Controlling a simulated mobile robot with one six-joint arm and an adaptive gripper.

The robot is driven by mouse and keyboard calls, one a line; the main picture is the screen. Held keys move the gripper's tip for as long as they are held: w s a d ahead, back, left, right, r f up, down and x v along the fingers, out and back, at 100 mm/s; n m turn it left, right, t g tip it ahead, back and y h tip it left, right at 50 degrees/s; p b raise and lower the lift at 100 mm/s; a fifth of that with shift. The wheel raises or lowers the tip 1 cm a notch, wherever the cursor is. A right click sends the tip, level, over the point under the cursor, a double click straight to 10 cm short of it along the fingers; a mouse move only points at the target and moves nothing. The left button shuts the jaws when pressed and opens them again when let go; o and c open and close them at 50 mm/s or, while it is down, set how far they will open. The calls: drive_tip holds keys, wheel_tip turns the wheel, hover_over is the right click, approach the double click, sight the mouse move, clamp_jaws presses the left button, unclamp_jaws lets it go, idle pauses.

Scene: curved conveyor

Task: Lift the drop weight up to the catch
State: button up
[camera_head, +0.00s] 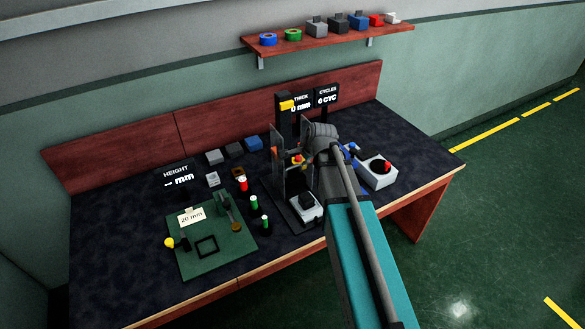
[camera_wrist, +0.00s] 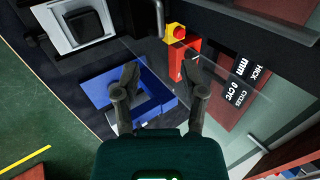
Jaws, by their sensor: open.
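A press-like stand with dark upright plates stands near the table's middle in the head view, with a yellow block (camera_head: 287,105) high on its dark column. A small yellow-and-red part (camera_head: 298,160) shows between the plates; the wrist view shows a red block (camera_wrist: 184,60) with a red-and-yellow knob (camera_wrist: 177,32). I cannot tell for sure which part is the drop weight or the catch. My gripper (camera_wrist: 160,70) is open with nothing between its fingertips. A blue frame-like piece (camera_wrist: 100,92) lies below and behind the fingers. In the head view my arm hides most of the gripper.
A grey box with a red button (camera_head: 377,167) stands right of the stand. A white-and-dark block (camera_head: 306,206) sits at its front. Small bottles, a green board (camera_head: 206,262) and a height display (camera_head: 179,175) are left. A shelf (camera_head: 325,41) hangs above.

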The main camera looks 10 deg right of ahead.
sight(291, 167)
drive_tip(key=shift+b+x, duration=5.25)
drive_tip(key=shift+x, duration=1.3)
drive_tip(key=shift+s, duration=0.1)
clamp_jaws()
